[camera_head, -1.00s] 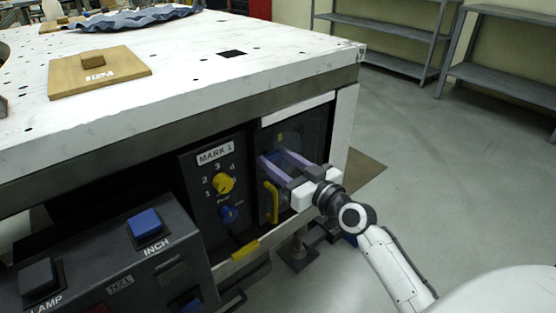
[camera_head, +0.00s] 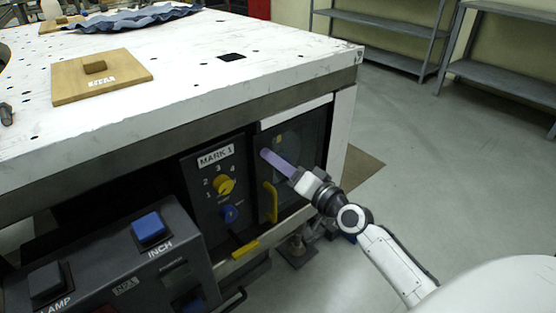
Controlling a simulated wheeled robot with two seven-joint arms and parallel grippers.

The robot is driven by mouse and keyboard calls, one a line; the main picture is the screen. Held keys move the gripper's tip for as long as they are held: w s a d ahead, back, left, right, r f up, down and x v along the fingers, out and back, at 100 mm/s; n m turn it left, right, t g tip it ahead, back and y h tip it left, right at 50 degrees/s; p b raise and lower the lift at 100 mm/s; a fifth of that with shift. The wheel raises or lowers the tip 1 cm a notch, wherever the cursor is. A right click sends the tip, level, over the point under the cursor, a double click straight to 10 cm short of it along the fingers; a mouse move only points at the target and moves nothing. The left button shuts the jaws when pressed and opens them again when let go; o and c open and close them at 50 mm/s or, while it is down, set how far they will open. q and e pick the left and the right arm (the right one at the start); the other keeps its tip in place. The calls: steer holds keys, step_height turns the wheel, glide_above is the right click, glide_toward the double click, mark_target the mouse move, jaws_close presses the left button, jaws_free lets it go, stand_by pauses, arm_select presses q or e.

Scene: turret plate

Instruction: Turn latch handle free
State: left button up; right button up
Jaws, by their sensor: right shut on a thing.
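My right gripper (camera_head: 268,156) reaches in from the right to the dark door panel (camera_head: 312,139) in the table's side. One purple finger shows; the other is hidden behind it. It is shut on the latch handle, which the finger mostly hides; a small yellow mark (camera_head: 279,139) shows just above the fingertips. A yellow curved pull handle (camera_head: 271,202) is on the same panel below the gripper, apart from it. My left gripper is not in view.
Left of the door, the MARK 1 panel has a yellow knob (camera_head: 224,184) and a blue knob (camera_head: 229,213). A control box with a blue INCH button (camera_head: 149,226) stands at the lower left. The white table top (camera_head: 200,80) overhangs the panels. Grey shelves (camera_head: 385,48) stand far back; the floor at right is clear.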

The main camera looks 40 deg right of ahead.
steer(key=shift+f+m+p, duration=0.15)
steer(key=shift+m+p, duration=0.25)
steer(key=shift+m, duration=3.8)
steer(key=o, duration=1)
steer(key=shift+o, duration=0.2)
